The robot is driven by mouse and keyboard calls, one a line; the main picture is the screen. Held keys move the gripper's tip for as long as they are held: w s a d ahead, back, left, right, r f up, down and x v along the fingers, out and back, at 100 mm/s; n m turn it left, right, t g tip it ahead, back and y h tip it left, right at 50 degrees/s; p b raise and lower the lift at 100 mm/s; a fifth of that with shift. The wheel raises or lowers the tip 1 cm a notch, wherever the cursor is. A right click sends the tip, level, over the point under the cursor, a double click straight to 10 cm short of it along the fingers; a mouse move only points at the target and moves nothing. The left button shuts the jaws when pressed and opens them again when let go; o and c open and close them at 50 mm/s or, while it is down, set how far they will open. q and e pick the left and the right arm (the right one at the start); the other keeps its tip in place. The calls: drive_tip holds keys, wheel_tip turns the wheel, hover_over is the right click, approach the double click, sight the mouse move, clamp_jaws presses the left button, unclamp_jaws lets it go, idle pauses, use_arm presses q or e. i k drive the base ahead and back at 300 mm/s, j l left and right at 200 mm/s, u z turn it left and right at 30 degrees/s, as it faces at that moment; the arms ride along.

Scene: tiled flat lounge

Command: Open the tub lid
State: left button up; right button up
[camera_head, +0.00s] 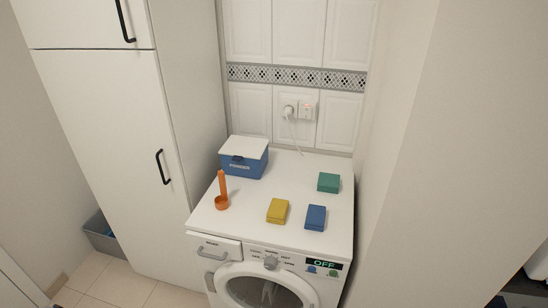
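The tub (244,164) is a blue box with a white lid (245,146) and the word "POWDER" on its front. It stands at the back left of the white washing machine top (262,217). The lid lies flat over the tub and looks closed. A small dark patch, perhaps a latch, shows at the upper front of the tub. Neither of my grippers is in the picture.
An orange scoop (222,199) with an upright handle stands in front of the tub. Yellow (278,211), blue (316,217) and green (328,182) blocks lie to the right. A tall white cabinet (110,150) closes the left side, a wall (395,150) the right.

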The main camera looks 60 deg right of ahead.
sight(239, 147)
drive_tip(key=z, duration=1.85)
drive_tip(key=i+z, duration=0.15)
drive_tip(key=z, duration=0.25)
drive_tip(key=i+j+z, duration=0.1)
drive_tip(key=z, duration=0.25)
drive_tip(key=i+j+z, duration=0.15)
drive_tip(key=z, duration=0.25)
drive_tip(key=i, duration=0.05)
